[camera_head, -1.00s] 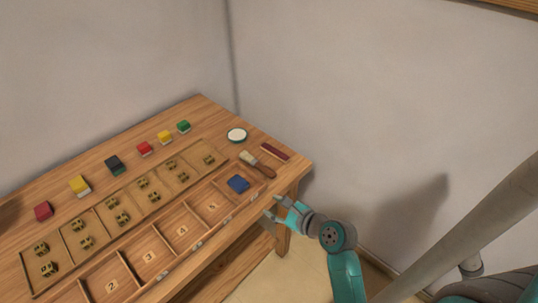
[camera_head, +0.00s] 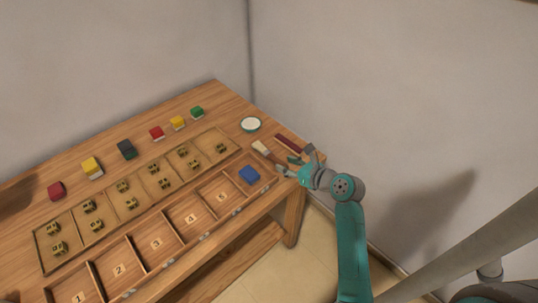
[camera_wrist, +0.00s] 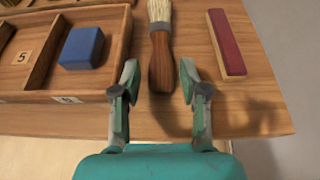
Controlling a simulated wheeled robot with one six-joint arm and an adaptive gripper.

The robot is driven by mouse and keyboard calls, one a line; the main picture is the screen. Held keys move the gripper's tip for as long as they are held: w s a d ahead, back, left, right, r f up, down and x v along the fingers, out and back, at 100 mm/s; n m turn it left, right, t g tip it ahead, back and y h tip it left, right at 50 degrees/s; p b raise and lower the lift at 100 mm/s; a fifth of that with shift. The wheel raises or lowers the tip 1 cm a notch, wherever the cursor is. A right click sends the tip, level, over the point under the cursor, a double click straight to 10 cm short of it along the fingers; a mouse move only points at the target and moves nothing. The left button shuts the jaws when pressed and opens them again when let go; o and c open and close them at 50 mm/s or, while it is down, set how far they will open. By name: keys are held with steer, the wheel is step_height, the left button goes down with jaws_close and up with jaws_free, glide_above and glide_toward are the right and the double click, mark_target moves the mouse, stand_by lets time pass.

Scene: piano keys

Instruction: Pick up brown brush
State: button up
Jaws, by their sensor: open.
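The brown brush (camera_wrist: 161,62) has a brown wooden handle, a metal band and pale bristles. It lies on the table with its handle end toward the table's front edge. In the head view its bristle end (camera_head: 262,147) shows, while much of the handle is hidden by my gripper. My gripper (camera_wrist: 157,72) is open, with one finger on each side of the handle end in the wrist view. It also shows in the head view (camera_head: 294,164) at the table's right end. I cannot tell how far the fingers are above the table.
A dark red bar (camera_wrist: 226,43) lies right of the brush. A blue block (camera_wrist: 82,47) sits in the numbered tray (camera_wrist: 118,35) to the left. A round white dish (camera_head: 250,124) is behind the brush. Several coloured blocks line the back. The table edge is close.

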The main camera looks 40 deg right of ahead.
mark_target(278, 160)
steer(key=x, duration=0.4)
steer(key=shift+w+f, duration=0.1)
steer(key=shift+w, duration=0.05)
jaws_close()
step_height(278, 160, up, 10)
stand_by(0.6)
